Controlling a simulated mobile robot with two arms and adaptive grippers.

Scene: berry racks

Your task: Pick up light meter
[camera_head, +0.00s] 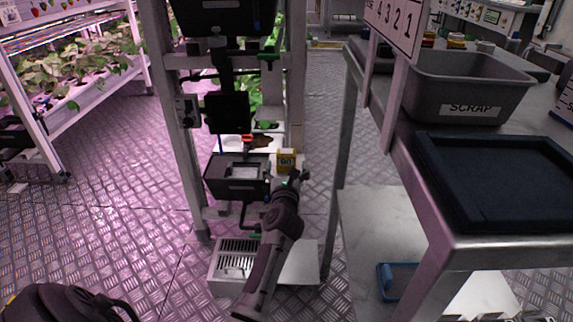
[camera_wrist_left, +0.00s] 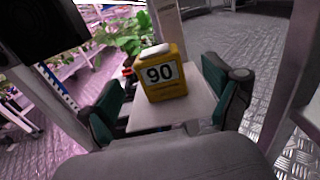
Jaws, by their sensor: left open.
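The light meter (camera_head: 286,157) is a small yellow box standing upright on a pale shelf of the metal rack. In the left wrist view the light meter (camera_wrist_left: 164,80) shows a white face reading "90" and a whitish cap on top. My left gripper (camera_head: 293,180) is just on the near side of it. In the left wrist view the green-padded fingers of my left gripper (camera_wrist_left: 167,102) are spread wide, with the meter framed between them and a visible gap on both sides. My right gripper is not seen.
A dark box (camera_head: 237,188) stands left of the meter on the rack. A rack upright (camera_wrist_left: 168,28) rises behind the meter. At right, a steel table holds a grey SCRAP bin (camera_head: 465,85) and a dark tray (camera_head: 455,226). A blue-rimmed tray (camera_head: 384,283) lies below.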

